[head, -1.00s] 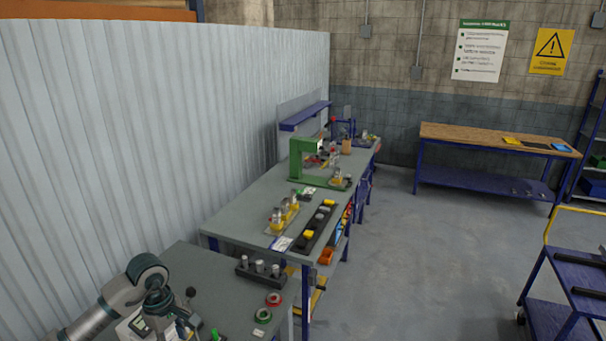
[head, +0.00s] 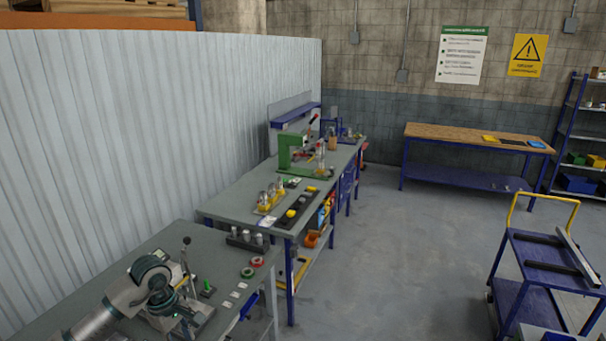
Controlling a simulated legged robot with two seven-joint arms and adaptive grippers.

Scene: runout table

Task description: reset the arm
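My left arm (head: 120,297) comes in from the lower left, grey with teal joint caps. Its dark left gripper (head: 180,309) is low over the near grey table (head: 150,252), in front of a small light-coloured device with an upright black-knobbed post (head: 187,258). The fingers are small and overlap the device, so I cannot tell whether they are open or touching it. My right gripper is not in view.
On the near table are a green-based piece (head: 208,288), red and green rings (head: 256,262) and a black block with grey cylinders (head: 247,239). A farther bench holds a green press (head: 291,151). A blue cart (head: 545,251) stands right; the floor between is clear.

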